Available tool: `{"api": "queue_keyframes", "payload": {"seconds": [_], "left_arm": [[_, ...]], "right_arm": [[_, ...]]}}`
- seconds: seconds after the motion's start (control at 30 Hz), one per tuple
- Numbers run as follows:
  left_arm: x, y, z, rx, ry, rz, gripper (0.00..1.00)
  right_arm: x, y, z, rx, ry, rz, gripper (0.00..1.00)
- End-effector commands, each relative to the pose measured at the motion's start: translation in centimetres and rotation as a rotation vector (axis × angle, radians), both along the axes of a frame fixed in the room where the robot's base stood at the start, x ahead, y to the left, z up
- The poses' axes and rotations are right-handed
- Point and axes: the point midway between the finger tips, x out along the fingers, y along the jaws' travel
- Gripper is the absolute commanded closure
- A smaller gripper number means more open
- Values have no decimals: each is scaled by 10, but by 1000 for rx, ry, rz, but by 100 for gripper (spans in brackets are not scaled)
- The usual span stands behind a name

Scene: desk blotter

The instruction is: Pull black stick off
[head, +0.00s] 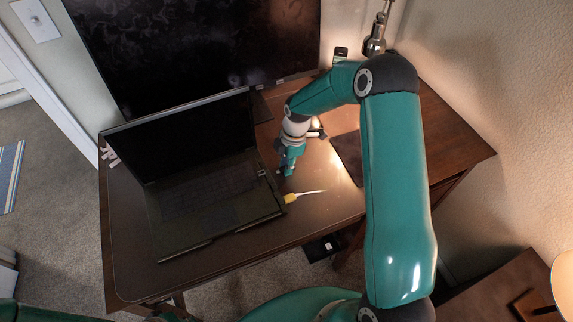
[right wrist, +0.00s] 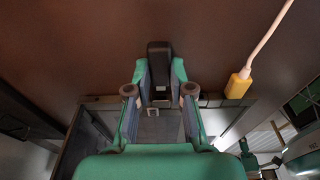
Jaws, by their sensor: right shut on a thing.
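The black stick (right wrist: 158,62) is between the two fingers of my right gripper (right wrist: 160,88), which is shut on it. A lighter, metal-looking end of the stick points toward the laptop's edge in the right wrist view; I cannot tell if it is still in a port. In the head view my right gripper (head: 287,170) is low over the desk beside the right side of the open laptop (head: 205,195). The stick cannot be made out there. My left gripper is not in view.
A yellow plug with a pale cable (head: 291,198) sits at the laptop's right edge, close to my right gripper; it also shows in the right wrist view (right wrist: 238,86). A large dark monitor (head: 190,45) stands behind the laptop. The brown desk (head: 325,205) is clear right of the plug.

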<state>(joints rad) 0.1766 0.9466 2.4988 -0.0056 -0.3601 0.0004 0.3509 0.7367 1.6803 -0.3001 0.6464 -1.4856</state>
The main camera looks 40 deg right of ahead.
Motion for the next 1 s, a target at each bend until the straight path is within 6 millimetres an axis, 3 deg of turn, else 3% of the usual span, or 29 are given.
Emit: {"api": "queue_keyframes", "payload": {"seconds": [1.0], "left_arm": [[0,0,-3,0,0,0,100]], "right_arm": [[-7,-33,0,0,0,-1,100]]}}
